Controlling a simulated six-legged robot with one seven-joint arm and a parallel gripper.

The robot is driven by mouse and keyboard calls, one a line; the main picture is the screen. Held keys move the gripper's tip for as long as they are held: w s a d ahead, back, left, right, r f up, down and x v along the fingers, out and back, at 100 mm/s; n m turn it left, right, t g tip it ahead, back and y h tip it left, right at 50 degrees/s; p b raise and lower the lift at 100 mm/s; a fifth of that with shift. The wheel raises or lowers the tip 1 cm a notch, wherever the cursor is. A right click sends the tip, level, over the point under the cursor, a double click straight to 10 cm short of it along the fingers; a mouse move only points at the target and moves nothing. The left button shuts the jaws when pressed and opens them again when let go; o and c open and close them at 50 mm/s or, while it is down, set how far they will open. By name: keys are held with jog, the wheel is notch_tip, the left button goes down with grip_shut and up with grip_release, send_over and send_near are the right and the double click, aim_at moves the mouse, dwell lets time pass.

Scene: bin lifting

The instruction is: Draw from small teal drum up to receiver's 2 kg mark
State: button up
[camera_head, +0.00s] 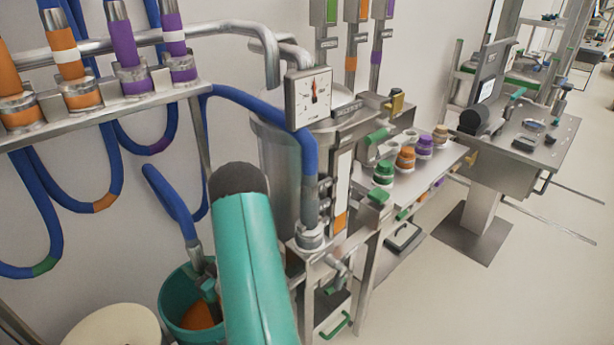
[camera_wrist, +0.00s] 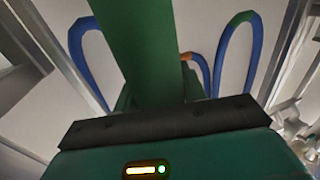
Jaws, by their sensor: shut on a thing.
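The small teal drum (camera_head: 172,300) stands open at the lower left in the head view, with orange material (camera_head: 203,314) inside. A blue hose (camera_head: 168,200) comes down to a metal wand (camera_head: 194,256) that reaches into the drum. My gripper (camera_head: 207,286) appears as a small teal part at the wand, shut on it; my large teal arm link hides much of this area. In the wrist view my gripper (camera_wrist: 160,98) shows its dark edge and green parts; the held wand is not clear there. The steel receiver (camera_head: 279,165) has a dial (camera_head: 309,98) with its pointer near the top; the marks are unreadable.
A cream round drum (camera_head: 115,328) stands left of the teal drum. Blue hoses (camera_head: 45,215) loop below a steel rack (camera_head: 95,118) at left. A shelf (camera_head: 425,170) with coloured caps is right of the receiver. The floor at right (camera_head: 500,290) is clear.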

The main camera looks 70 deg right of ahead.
notch_tip(320, 180, up, 24)
dwell(0.4)
dwell(0.5)
